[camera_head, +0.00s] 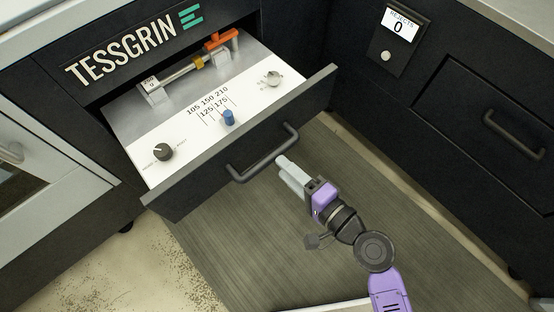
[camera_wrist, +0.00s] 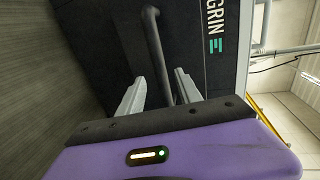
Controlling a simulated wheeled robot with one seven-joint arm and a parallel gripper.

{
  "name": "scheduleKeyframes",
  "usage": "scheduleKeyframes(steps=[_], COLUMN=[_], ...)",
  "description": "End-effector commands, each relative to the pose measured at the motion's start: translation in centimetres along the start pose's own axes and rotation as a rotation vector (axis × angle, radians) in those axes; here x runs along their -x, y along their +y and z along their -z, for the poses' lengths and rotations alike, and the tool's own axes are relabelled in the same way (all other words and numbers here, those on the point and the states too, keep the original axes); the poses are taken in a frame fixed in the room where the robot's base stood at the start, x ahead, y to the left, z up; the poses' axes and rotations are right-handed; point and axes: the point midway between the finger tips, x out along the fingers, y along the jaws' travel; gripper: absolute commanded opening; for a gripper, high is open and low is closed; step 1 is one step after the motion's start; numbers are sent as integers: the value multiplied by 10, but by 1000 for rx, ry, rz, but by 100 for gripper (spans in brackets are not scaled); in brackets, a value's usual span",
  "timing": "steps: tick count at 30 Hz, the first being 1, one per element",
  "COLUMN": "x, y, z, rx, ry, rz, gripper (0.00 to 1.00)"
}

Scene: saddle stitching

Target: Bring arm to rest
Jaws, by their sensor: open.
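My gripper (camera_head: 287,168) is at the end of my purple and black arm, just in front of the open drawer's dark handle (camera_head: 264,163). In the wrist view its two grey fingers (camera_wrist: 160,92) are apart, and the handle (camera_wrist: 158,50) shows between and beyond them. I cannot tell whether a finger touches the handle. Nothing is held between the fingers.
The open drawer (camera_head: 325,85) holds a white panel with a black knob (camera_head: 163,152), a blue slider (camera_head: 229,117) and an orange part (camera_head: 222,39). A cabinet with another handle (camera_head: 514,132) stands at right. The grey mat (camera_head: 235,235) looks clear.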

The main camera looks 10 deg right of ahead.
Motion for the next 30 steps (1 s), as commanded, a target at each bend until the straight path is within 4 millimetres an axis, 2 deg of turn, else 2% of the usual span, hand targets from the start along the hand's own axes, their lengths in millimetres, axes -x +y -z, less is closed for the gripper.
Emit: scheduleKeyframes(steps=[3,6,24,26,30], x=[13,17,18,18,24], y=[1,0,0,-1,-11], z=[0,0,0,6,31], rx=[-1,1,7,31,205], ry=[1,1,2,22,136], rz=[-1,0,0,3,-3], gripper=[41,41,41,41,41])
